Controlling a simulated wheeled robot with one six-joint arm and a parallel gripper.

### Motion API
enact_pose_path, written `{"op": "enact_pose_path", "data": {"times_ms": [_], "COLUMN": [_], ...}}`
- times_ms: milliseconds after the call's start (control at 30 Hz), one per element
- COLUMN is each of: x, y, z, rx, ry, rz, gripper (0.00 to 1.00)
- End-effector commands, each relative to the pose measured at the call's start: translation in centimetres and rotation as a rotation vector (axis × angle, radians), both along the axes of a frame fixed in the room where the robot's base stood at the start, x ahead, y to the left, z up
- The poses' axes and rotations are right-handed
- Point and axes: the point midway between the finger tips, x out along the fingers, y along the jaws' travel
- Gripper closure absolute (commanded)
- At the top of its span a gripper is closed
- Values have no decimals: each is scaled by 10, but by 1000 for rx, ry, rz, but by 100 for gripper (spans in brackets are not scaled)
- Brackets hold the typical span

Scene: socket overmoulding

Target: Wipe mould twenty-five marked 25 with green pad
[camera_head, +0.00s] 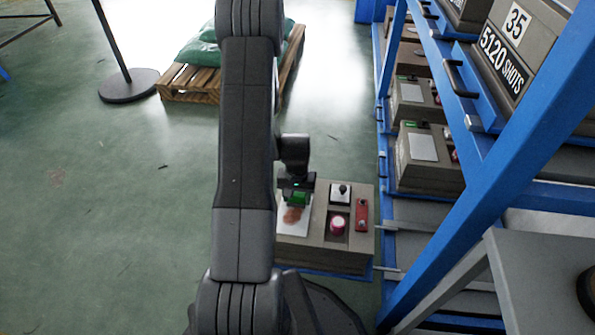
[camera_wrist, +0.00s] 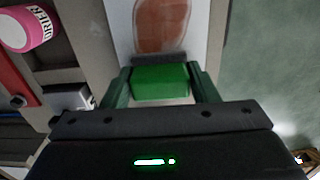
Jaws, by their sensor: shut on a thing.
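A grey-brown mould (camera_head: 325,255) sits on a pulled-out blue shelf beside the rack. A pale plate (camera_head: 284,225) on its top bears a reddish-brown smear (camera_head: 292,214), which also shows in the wrist view (camera_wrist: 163,22). My gripper (camera_head: 299,197) is over this plate, shut on the green pad (camera_wrist: 160,82). The pad's dark front edge lies at the near end of the smear in the wrist view; I cannot tell if it touches the plate. No number 25 is readable on this mould.
A pink-and-white container (camera_head: 338,224), a red part (camera_head: 361,215) and a black-knobbed part (camera_head: 341,192) sit in the mould's top. The blue rack (camera_head: 480,190) with more moulds, one marked 35, stands at right.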

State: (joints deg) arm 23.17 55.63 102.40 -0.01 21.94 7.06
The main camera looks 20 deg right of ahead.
Motion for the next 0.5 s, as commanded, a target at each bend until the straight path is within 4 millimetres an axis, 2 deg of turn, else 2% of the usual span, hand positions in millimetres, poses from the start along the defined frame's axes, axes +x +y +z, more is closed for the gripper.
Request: {"op": "enact_pose_path", "data": {"times_ms": [100,167,233,500], "x": [3,3,5,6], "y": [0,1,1,3], "z": [0,7,26,50], "rx": [1,1,-2,-1], "ry": [1,1,-5,-1], "rz": [2,2,3,5], "gripper": [67,68,68,68]}}
